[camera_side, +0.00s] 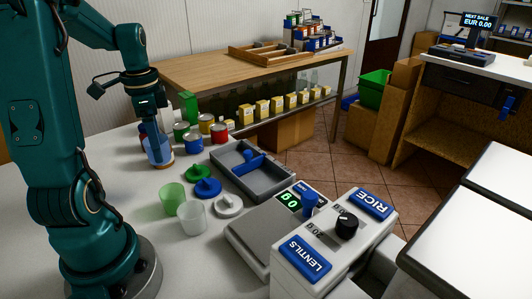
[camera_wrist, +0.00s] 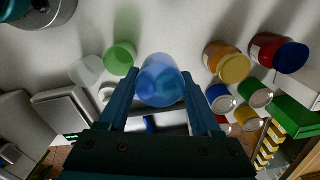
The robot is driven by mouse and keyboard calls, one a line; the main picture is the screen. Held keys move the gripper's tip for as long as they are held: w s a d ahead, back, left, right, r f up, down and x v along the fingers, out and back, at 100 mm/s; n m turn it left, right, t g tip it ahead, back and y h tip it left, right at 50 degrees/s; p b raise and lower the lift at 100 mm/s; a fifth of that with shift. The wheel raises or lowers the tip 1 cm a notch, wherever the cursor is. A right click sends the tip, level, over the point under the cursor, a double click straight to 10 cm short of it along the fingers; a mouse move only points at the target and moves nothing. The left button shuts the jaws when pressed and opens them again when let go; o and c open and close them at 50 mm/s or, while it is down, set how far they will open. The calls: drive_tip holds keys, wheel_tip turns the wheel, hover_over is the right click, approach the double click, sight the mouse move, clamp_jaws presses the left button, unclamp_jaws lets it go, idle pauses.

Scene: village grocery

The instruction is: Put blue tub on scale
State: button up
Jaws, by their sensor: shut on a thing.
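The translucent blue tub (camera_side: 161,155) is upright between the fingers of my gripper (camera_side: 155,138), at the back left of the white counter. In the wrist view the tub (camera_wrist: 160,82) sits between the two blue fingertips (camera_wrist: 158,80), and the gripper is shut on it. I cannot tell whether its base touches the counter. The scale (camera_side: 262,236) is at the front right of the counter, with a bare grey platform and a lit green display. The scale also shows at the left of the wrist view (camera_wrist: 62,112). My gripper is well away from it.
A green tub (camera_side: 172,199) and a clear tub (camera_side: 191,218) stand between my gripper and the scale. A green lid (camera_side: 204,188) and white lid (camera_side: 229,206) lie near them. Several cans and jars (camera_side: 181,132) crowd close beside my gripper.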

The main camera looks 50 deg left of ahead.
drive_tip(key=w+d+r+m, duration=0.2)
drive_tip(key=w+d+m, duration=0.35)
drive_tip(key=d, duration=0.35)
drive_tip(key=w+d+r+m, duration=0.2)
drive_tip(key=w+d+m, duration=0.35)
drive_tip(key=d, duration=0.35)
drive_tip(key=s+d+f+m, duration=0.1)
drive_tip(key=d+m, duration=0.3)
drive_tip(key=d, duration=0.5)
drive_tip(key=shift+s+a+f, duration=0.1)
drive_tip(key=shift+f, duration=1.5)
drive_tip(key=shift+s+a+f, duration=0.1)
drive_tip(key=shift+f, duration=1.5)
drive_tip(key=shift+f, duration=0.4)
drive_tip(key=o, duration=1.4)
wheel_tip(320, 180, up, 8)
